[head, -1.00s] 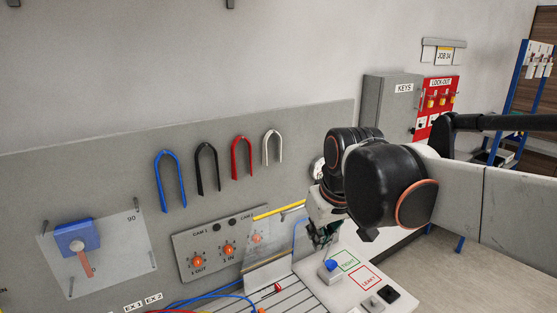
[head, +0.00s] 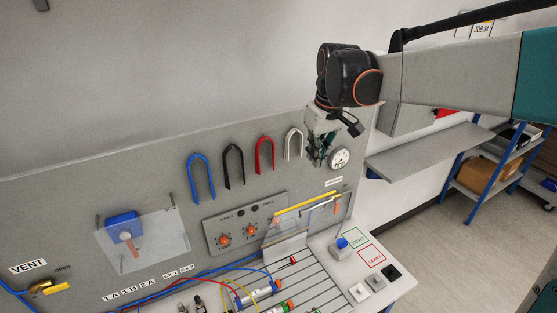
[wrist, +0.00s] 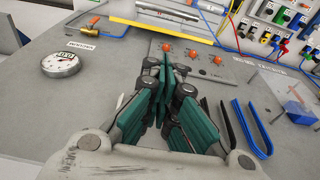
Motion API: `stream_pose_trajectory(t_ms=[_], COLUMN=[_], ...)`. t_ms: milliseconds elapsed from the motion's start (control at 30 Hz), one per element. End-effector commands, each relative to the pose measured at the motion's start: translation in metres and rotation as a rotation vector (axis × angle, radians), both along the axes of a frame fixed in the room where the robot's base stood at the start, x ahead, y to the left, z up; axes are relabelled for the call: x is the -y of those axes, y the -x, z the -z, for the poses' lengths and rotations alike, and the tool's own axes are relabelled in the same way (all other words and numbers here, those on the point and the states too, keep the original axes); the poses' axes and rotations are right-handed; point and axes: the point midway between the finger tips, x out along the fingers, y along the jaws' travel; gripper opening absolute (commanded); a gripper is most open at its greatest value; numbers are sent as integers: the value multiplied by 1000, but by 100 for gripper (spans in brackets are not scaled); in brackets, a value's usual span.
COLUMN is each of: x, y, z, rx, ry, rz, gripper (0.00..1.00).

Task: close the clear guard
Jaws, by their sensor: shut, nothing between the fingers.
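The clear guard (head: 287,240) is a see-through panel with a yellow bar (head: 305,204) along its top edge. It stands upright at the back of the slatted bed, in front of the grey board. In the wrist view the yellow bar (wrist: 165,29) lies beyond my fingers, and the clear pane is hard to make out. My gripper (head: 318,163) is up by the board, above the yellow bar and left of the round gauge, apart from the guard. Its green fingers are shut and empty in the wrist view (wrist: 163,68).
A round gauge (head: 339,158) is close to my gripper. Blue, black, red and white forked tools (head: 265,155) hang to its left. A panel with orange knobs (head: 223,240) is left of the guard.

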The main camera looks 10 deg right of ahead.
Motion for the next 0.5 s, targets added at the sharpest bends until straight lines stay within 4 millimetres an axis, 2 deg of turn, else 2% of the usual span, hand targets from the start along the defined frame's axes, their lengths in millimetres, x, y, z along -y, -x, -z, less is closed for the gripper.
stream_pose_trajectory(t_ms=[467,500], x=[-5,-3], y=[-16,-11], z=[88,92], rx=[1,1], ry=[0,0], rz=[0,1], gripper=[0,0])
